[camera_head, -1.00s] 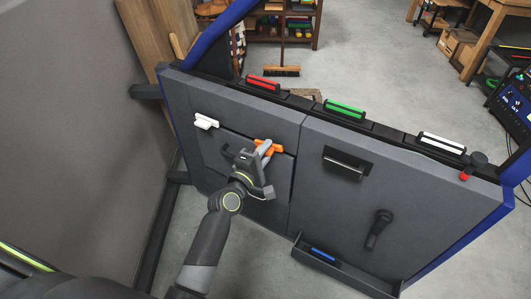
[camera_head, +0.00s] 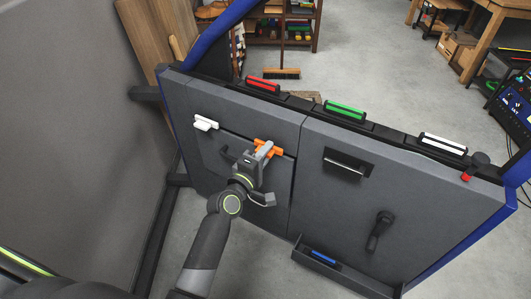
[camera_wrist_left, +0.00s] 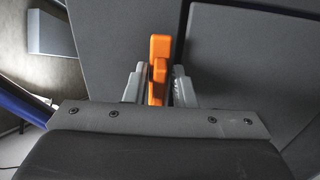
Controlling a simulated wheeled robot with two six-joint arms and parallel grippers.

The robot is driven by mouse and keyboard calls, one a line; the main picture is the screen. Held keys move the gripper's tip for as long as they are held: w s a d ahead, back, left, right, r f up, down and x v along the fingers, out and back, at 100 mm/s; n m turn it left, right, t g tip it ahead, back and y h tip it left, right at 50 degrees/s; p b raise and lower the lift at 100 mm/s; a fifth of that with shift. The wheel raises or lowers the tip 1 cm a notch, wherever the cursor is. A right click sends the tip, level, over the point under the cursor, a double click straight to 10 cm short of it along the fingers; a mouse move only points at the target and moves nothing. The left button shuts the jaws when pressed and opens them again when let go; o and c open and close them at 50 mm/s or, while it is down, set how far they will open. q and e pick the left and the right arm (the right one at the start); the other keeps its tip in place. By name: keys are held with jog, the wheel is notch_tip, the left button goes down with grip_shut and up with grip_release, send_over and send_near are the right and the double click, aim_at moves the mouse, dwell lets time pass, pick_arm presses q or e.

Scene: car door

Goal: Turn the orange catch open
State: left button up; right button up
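The orange catch (camera_head: 274,150) sits on the grey door panel, left of the panel seam, in the head view. In the left wrist view the orange catch (camera_wrist_left: 160,48) stands between the two grey fingers of my left gripper (camera_wrist_left: 160,88). The fingers sit close on both sides and look shut on it. In the head view my left gripper (camera_head: 264,150) covers part of the catch, with orange showing on either side. My right gripper is in no view.
A white handle (camera_head: 206,122) is left of the catch. A dark pull handle (camera_head: 347,164) and a dark crank-like handle (camera_head: 379,230) are to the right. Red (camera_head: 263,84), green (camera_head: 345,109) and white (camera_head: 443,143) pieces line the top edge. A blue piece (camera_head: 323,256) lies in the lower tray.

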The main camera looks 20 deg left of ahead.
pick_arm(q)
jog(key=shift+o, duration=0.7)
